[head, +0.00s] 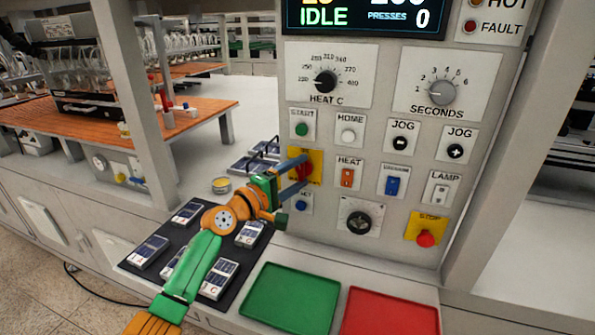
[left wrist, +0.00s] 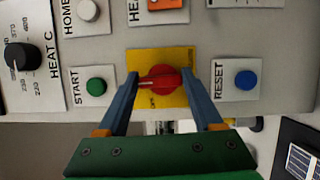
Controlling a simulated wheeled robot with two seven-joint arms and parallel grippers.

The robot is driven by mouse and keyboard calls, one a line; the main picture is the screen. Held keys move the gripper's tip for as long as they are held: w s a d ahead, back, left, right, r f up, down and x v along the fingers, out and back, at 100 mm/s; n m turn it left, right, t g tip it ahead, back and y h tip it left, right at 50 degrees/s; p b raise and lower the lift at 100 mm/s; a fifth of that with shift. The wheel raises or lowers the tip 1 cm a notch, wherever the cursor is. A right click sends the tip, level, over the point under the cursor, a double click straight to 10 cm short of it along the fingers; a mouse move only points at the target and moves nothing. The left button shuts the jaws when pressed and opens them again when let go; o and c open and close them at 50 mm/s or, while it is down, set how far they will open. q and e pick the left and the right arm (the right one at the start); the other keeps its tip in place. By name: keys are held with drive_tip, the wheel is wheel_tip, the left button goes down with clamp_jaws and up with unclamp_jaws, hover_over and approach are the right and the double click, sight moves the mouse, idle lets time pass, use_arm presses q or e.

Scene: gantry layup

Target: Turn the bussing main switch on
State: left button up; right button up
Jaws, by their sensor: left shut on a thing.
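The main switch is a red rotary knob (head: 303,172) on a yellow plate (head: 317,156), low on the grey control panel. In the left wrist view the red knob (left wrist: 160,83) lies between the two blue fingers, its pale mark pointing left in that picture. The lettering on the yellow plate (left wrist: 176,60) is too small to read surely. My left gripper (head: 307,170) reaches in from the left and is shut on the knob, one finger at each side; it also shows in the left wrist view (left wrist: 160,90). My right gripper is not in view.
Near the switch are the green START button (head: 302,129), the orange HEAT rocker (head: 347,177) and the blue RESET button (left wrist: 246,80). The display (head: 360,17) reads IDLE. A red stop button (head: 425,239) is at lower right. Green (head: 246,303) and red (head: 432,318) trays lie below.

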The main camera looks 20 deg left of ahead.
use_arm(q)
drive_tip(key=shift+r+m, duration=0.1)
drive_tip(key=shift+m, duration=0.2)
idle(0.4)
drive_tip(key=o, duration=1.2)
drive_tip(key=shift+o, duration=0.8)
drive_tip(key=shift+w, duration=0.15)
drive_tip(key=b+v, duration=0.1)
drive_tip(key=v, duration=0.6)
